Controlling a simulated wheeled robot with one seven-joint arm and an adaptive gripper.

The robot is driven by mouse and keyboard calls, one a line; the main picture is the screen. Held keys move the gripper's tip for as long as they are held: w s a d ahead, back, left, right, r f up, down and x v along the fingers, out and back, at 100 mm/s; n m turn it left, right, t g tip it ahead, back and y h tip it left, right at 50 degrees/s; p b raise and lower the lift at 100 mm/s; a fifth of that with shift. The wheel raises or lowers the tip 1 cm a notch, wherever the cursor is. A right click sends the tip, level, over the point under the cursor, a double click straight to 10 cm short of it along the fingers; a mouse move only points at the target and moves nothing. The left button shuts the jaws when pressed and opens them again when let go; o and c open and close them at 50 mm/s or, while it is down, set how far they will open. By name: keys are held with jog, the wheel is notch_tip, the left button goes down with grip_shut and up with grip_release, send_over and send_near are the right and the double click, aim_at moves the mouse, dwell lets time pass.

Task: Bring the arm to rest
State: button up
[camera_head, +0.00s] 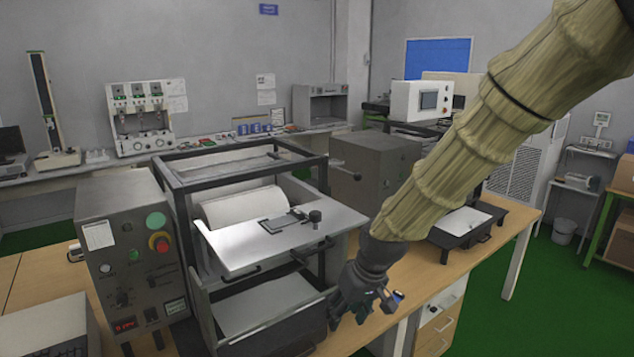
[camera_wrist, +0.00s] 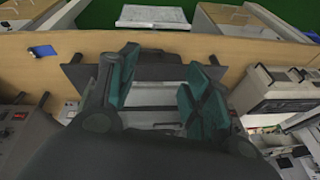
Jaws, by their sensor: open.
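My arm (camera_head: 460,150), in a tan ribbed cover, reaches down from the upper right in the head view. My gripper (camera_head: 362,306) hangs low over the front edge of the wooden bench, just right of the open machine. In the wrist view my gripper (camera_wrist: 152,92) shows two green-padded fingers set apart, with nothing between them. A small blue item (camera_head: 398,296) shows beside the gripper in the head view. A blue item also lies on the wood in the wrist view (camera_wrist: 42,51); I cannot tell if they are the same.
The machine (camera_head: 262,295) has a raised metal plate (camera_head: 270,240) and a dark frame. A control box (camera_head: 130,260) with a red button stands left. A black device (camera_head: 465,228) sits right on the bench (camera_head: 515,222). Green floor (camera_head: 555,300) is open at the right.

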jog(key=s+d+f+m+b, duration=0.15)
jog(key=s+f, duration=0.25)
jog(key=f, duration=0.6)
jog(key=s+d+f+m, duration=0.1)
jog(key=s+d+f, duration=0.2)
jog(key=f, duration=0.7)
jog(key=s+d+f+h+b, duration=0.1)
jog(key=s+d+f, duration=0.3)
jog(key=s+f, duration=0.4)
jog(key=s+d+f+m+g+h+b, duration=0.1)
jog(key=s+d+f, duration=0.3)
jog(key=s+f, duration=0.4)
jog(key=s+d+f+m+g+h+b, duration=0.1)
jog(key=s+d+f, duration=0.3)
jog(key=s+f, duration=0.4)
jog(key=s, duration=0.5)
jog(key=shift+s+f, duration=0.25)
jog(key=shift+f, duration=0.05)
jog(key=shift+m, duration=0.25)
